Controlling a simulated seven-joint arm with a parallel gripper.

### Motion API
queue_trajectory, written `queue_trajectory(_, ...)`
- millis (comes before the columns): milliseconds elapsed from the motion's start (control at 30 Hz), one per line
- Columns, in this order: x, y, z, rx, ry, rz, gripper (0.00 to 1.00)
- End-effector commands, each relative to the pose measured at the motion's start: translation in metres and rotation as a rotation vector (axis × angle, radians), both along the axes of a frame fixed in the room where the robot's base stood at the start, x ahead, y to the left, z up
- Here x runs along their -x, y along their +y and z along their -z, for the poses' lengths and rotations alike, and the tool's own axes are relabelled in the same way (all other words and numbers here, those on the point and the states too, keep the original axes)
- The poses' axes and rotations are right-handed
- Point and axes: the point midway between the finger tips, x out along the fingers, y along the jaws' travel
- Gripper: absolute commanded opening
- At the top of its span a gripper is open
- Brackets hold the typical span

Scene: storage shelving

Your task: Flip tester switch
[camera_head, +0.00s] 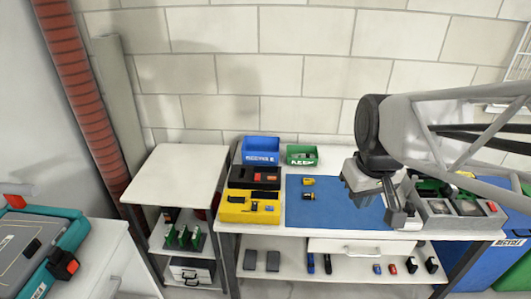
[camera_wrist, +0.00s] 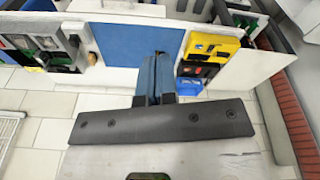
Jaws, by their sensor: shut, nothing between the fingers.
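My gripper (camera_head: 402,216) is shut and empty. In the wrist camera view the closed fingers (camera_wrist: 154,62) point toward the mat's edge, touching nothing that I can make out. A grey unit (camera_head: 432,217) with dark and green parts stands right of the mat, partly hidden by my arm. A yellow tray (camera_head: 236,212) and a black tray (camera_head: 240,178) holding small items stand left of the mat. I cannot tell which of these is the tester, and no switch is clear.
A blue bin (camera_head: 261,145) and a green bin (camera_head: 302,150) stand at the bench's back. Small yellow items (camera_head: 308,181) lie on the mat. The lower shelf (camera_head: 290,266) holds several small items. The side table top (camera_head: 178,176) is bare. A blue container (camera_head: 493,262) is at right.

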Motion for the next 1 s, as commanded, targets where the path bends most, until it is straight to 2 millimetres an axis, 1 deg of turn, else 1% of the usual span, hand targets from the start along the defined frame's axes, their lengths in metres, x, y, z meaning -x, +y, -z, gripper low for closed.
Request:
queue_trajectory(33,-0.012,0.006,0.001,0.004,0.012,-0.038,0.0)
queue_trajectory(100,-0.027,0.012,0.003,0.009,0.024,-0.092,0.0)
queue_trajectory(467,-0.101,0.053,0.018,0.028,0.082,-0.371,0.0)
queue_trajectory(767,-0.159,0.095,0.043,0.038,0.127,-0.603,0.0)
queue_trajectory(1000,-0.202,0.133,0.071,0.04,0.163,-0.79,0.0)
